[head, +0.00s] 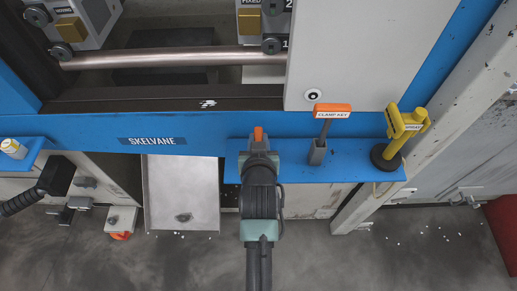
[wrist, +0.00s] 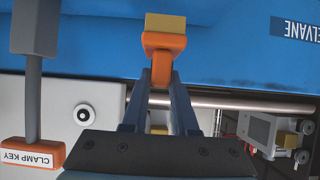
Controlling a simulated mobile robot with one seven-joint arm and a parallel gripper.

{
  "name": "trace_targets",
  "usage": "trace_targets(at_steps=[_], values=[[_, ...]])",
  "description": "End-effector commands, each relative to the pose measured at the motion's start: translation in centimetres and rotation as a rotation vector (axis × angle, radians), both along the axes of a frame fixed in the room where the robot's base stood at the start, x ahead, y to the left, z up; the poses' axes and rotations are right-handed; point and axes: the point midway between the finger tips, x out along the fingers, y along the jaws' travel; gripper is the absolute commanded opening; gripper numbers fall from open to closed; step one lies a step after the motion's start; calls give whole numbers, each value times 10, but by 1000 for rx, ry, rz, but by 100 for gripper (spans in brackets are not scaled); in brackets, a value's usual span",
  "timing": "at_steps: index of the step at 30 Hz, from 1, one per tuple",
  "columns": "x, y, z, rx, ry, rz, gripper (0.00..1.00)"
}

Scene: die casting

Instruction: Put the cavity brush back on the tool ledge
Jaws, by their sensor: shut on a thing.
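The cavity brush has an orange handle (head: 258,134) and a yellow-brown block at its end, which shows in the wrist view (wrist: 165,23). My gripper (head: 259,148) is shut on the orange handle, and in the wrist view its two fingers (wrist: 159,72) close on either side of it. The tool ledge (head: 350,171) is a blue shelf on the machine's front. My gripper and the brush are at the left end of the ledge in the head view. I cannot tell whether the brush touches the ledge.
The orange-topped clamp key (head: 332,111) stands in a grey holder on the ledge, right of my gripper; it also shows in the wrist view (wrist: 31,153). A yellow tool (head: 403,123) stands at the ledge's right end. A grey metal chute (head: 182,190) lies left of the ledge.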

Motion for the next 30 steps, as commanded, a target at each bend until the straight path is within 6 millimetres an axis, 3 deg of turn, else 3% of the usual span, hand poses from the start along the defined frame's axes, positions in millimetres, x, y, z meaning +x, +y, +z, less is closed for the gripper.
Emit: trace_targets(at_steps=[9, 20, 21, 24, 26, 30], values=[[0, 0, -39, 2, -1, -1, 0], [0, 0, -44, 3, -2, -1, 0], [0, 0, -45, 3, 0, -1, 29], [0, 0, -44, 3, 0, -1, 47], [0, 0, -44, 3, 0, -1, 57], [0, 0, -44, 3, 0, -1, 57]])
